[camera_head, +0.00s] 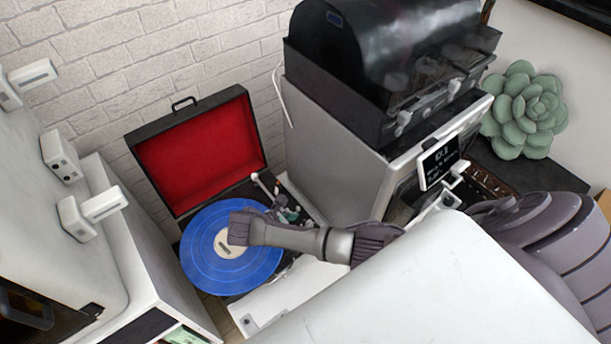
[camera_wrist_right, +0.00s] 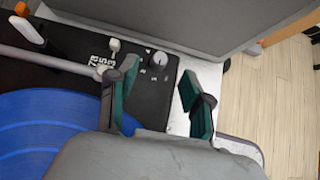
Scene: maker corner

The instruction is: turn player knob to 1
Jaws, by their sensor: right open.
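The player (camera_head: 215,155) stands open on a white surface, with a red-lined lid and a blue record (camera_head: 203,265) on it. My right gripper (camera_head: 287,214) is over the player's right side. In the wrist view, the right gripper (camera_wrist_right: 159,78) is open, with teal pads either side of the space below the knob. I see no grip on the knob. In the head view the knob cannot be made out.
A grey-sided cabinet (camera_head: 330,150) bearing a black machine (camera_head: 390,60) stands close on the right. White furniture with handles (camera_head: 90,205) is at left.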

